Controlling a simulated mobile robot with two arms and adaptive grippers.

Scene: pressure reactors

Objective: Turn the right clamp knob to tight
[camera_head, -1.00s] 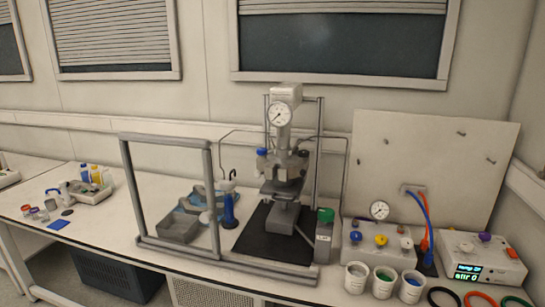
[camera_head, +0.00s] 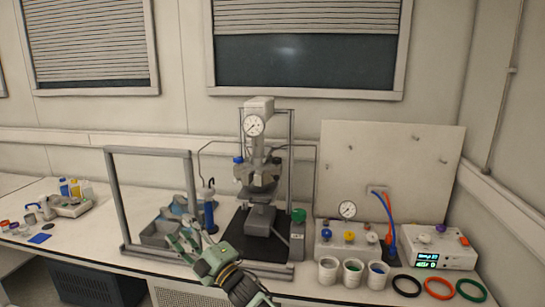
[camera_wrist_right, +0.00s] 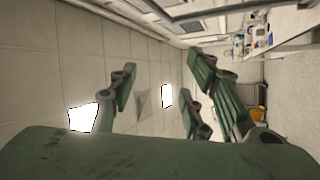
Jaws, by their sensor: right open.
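The reactor (camera_head: 258,178) stands upright in its metal frame at the middle of the bench, with a round gauge (camera_head: 254,126) on top. A blue knob (camera_head: 238,160) sits on the left side of its head. A small dark knob (camera_head: 276,161) sits on the right side; its setting is too small to read. My right gripper (camera_head: 190,240) is open and empty, low in front of the bench, left of the reactor and apart from it. In the right wrist view its spread fingers (camera_wrist_right: 158,98) have nothing between them. My left gripper is not in view.
A framed clear shield (camera_head: 113,200) stands left of the reactor, near my right gripper. Further right are a control box (camera_head: 350,240), white cups (camera_head: 328,271), coloured rings (camera_head: 438,288) and a stirrer unit (camera_head: 437,246).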

